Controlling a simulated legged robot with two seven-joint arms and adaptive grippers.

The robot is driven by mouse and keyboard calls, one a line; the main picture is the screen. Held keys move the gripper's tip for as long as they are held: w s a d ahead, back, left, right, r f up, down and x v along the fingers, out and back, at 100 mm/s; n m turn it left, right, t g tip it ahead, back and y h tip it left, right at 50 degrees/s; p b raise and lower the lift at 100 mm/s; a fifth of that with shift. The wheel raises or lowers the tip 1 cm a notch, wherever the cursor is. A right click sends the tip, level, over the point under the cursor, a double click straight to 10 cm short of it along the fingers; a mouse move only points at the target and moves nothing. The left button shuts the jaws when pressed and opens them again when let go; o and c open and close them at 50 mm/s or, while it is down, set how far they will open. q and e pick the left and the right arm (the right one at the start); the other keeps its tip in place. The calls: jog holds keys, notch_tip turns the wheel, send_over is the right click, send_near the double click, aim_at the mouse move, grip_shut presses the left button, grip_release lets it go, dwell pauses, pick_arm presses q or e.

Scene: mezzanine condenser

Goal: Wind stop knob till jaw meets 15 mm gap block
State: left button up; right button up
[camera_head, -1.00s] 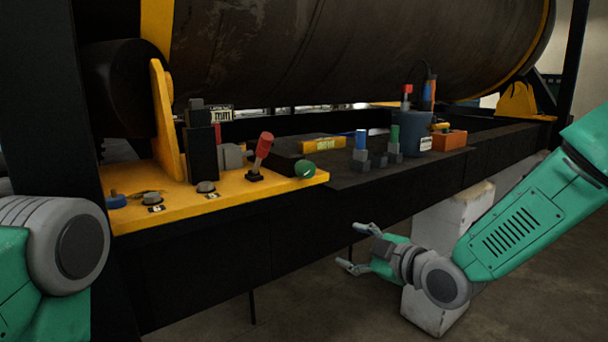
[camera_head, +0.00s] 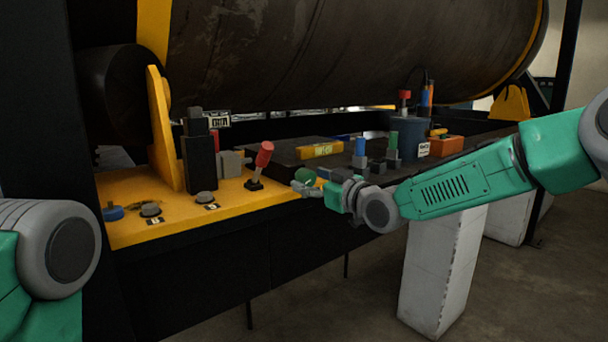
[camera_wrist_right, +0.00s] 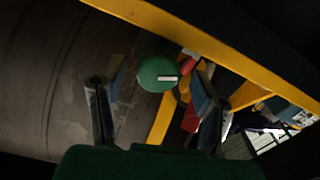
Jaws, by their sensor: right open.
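The green stop knob (camera_head: 305,176) is at the right end of the yellow plate. In the right wrist view the round green knob (camera_wrist_right: 157,74), with a pale mark on its face, sits between the two fingers, a little beyond their tips. My right gripper (camera_head: 306,188) is open just in front of the knob; in the wrist view its open fingers (camera_wrist_right: 158,85) frame it with space on both sides. A grey block (camera_head: 230,163) stands on the yellow plate beside a black upright; I cannot tell whether it is the jaw or the gap block. My left gripper is out of view.
A red-topped lever (camera_head: 262,160) stands left of the knob. Two grey buttons (camera_head: 150,209) and a blue one (camera_head: 113,213) are on the yellow plate (camera_head: 200,224). A blue cup (camera_head: 413,138) and an orange box (camera_head: 446,146) stand on the dark shelf.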

jog(key=shift+x, duration=1.2)
jog(key=shift+w+a, duration=0.15)
jog(key=shift+a, duration=0.05)
jog(key=shift+w+d, duration=0.1)
jog(key=shift+d, duration=0.5)
jog(key=shift+a, duration=0.15)
jog(key=c, duration=1.1)
jog(key=shift+a+r, duration=0.15)
jog(key=shift+a, duration=0.05)
jog(key=shift+c, duration=0.3)
